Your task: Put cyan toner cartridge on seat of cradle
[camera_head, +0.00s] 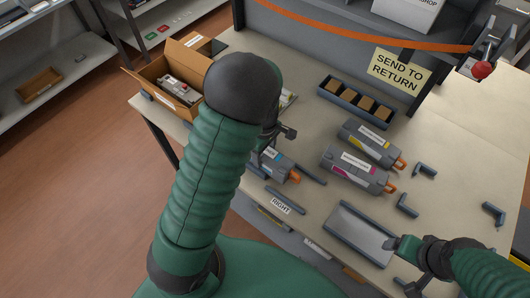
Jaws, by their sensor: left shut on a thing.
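The cyan toner cartridge (267,164) is a grey block with a cyan-marked label and an orange end loop. It is at the middle of the table, partly hidden by my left arm. My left gripper (268,150) is at its top and shut on it; the fingertips are mostly hidden. I cannot tell whether the cartridge touches the surface below. Dark rails (310,173) lie beside it. Which fixture is the cradle is not clear. My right gripper (420,268) is at the lower right, near a shallow grey tray (337,228); its jaw opening cannot be made out.
The magenta cartridge (347,176) and yellow cartridge (365,146) lie to the right. Dark corner pieces (408,207) stand farther right. Behind are a dark bin (341,99) with brown blocks and an open cardboard box (145,88). A RIGHT label (281,205) is at the front.

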